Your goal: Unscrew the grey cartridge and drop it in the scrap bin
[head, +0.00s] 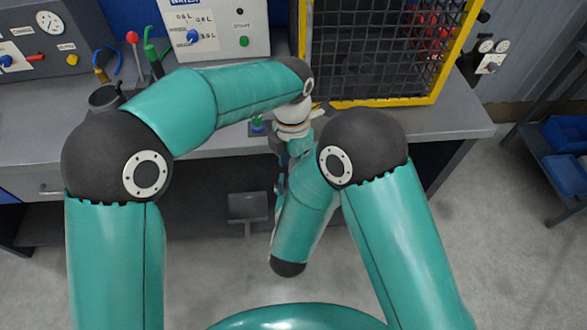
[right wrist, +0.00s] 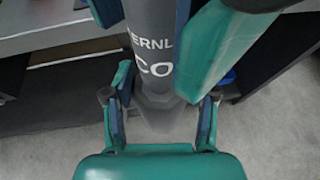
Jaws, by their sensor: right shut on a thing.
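The grey cartridge (right wrist: 152,60) stands upright in the right wrist view, with white lettering on its side and a narrowing lower end. In the head view, both grippers meet near the bench's front edge, mostly hidden by my arms, and the cartridge is not clearly seen. I cannot identify a scrap bin with certainty.
The grey bench (head: 455,122) carries a yellow-framed mesh cage (head: 390,103), a water panel (head: 222,38) and a dark round open container (head: 105,95) beside my left elbow. A grey plate (head: 248,207) sits low under the bench. Blue trays (head: 567,172) stand on the right shelf.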

